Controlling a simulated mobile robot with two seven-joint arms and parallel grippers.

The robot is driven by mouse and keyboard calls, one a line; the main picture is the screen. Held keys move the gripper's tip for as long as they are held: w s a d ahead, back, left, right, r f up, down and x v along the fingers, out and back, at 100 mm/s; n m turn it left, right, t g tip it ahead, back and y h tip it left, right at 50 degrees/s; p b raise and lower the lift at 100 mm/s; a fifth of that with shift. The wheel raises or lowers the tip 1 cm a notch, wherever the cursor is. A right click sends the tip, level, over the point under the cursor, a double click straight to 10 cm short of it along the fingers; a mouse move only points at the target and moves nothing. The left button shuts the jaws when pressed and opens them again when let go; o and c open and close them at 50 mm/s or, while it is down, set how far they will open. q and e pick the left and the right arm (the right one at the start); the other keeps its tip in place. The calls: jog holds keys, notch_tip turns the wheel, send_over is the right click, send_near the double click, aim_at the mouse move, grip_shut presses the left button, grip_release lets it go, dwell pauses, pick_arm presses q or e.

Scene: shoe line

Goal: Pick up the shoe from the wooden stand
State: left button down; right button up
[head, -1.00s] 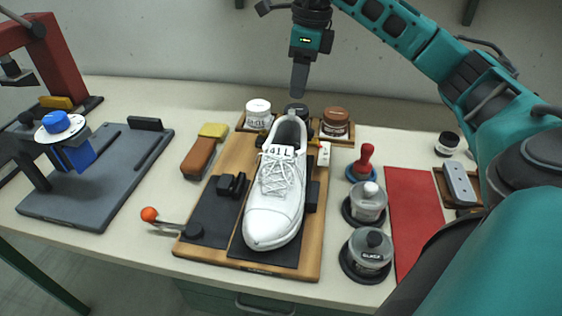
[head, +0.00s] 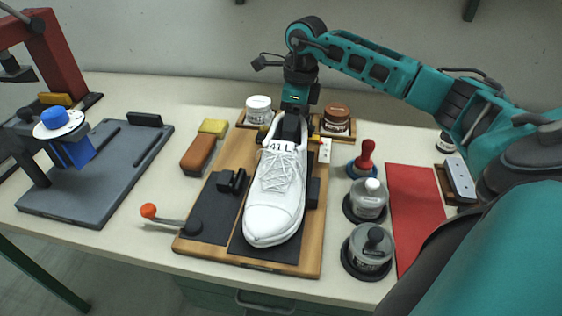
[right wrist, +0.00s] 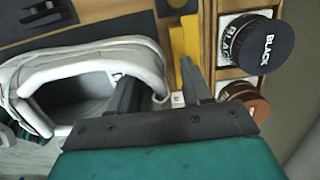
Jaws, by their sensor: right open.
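The white shoe (head: 273,200) lies on the wooden stand (head: 228,252), toe toward me, with a "41 L" tag at its tongue. My right gripper (head: 291,128) is at the shoe's heel end, pointing down. In the right wrist view my right gripper (right wrist: 160,85) is open, with one finger at the shoe's heel opening and the other outside the shoe. The shoe's collar (right wrist: 90,60) fills the left of that view. Whether the fingers touch the heel, I cannot tell.
A white jar (head: 258,108) and a brown jar (head: 336,118) stand behind the stand, close to my right gripper. A black-lidded jar (right wrist: 258,42) shows in the wrist view. A brush (head: 200,152) lies left; clear jars (head: 369,200) and a red mat (head: 415,215) lie right.

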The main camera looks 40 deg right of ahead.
jog(key=shift+f, duration=0.4)
jog(key=shift+c, duration=0.2)
grip_shut()
jog(key=shift+r, duration=0.1)
